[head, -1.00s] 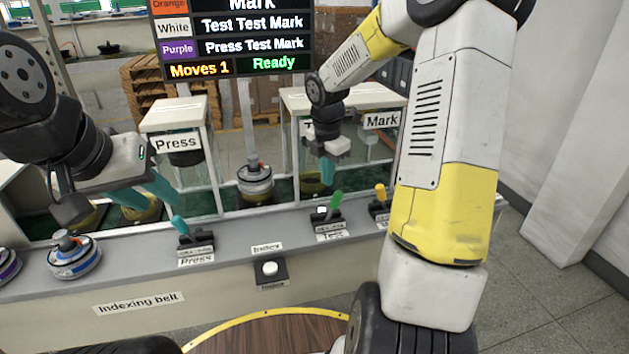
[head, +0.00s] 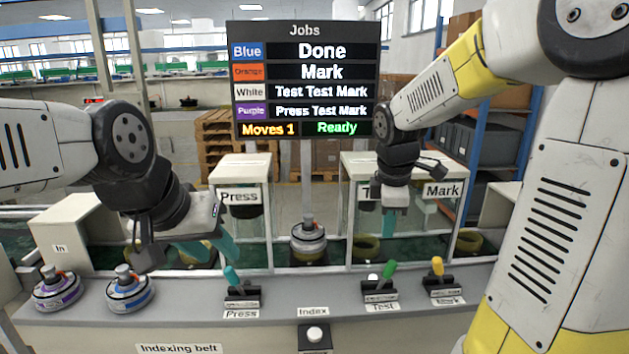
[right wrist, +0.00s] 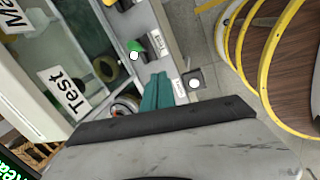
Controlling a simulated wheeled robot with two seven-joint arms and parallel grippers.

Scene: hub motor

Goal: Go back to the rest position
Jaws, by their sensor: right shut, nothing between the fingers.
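My left gripper (head: 212,250) is in the head view, with its teal fingers apart, above and just left of the teal Press lever (head: 232,277). Nothing shows between them. My right gripper (head: 396,195) hangs in front of the Test and Mark housing, above the green Test lever (head: 389,268). Its teal fingers are together and empty. In the right wrist view, the shut fingers (right wrist: 157,92) lie between the Test lever (right wrist: 137,47) and the Index button (right wrist: 195,83), as seen in the picture.
The console's front ledge (head: 190,305) carries the levers, including the yellow Mark lever (head: 437,265). A purple motor (head: 57,288) and a blue motor (head: 130,290) sit at its left. Another motor (head: 308,240) stands between the stations. The jobs screen (head: 305,80) rises behind.

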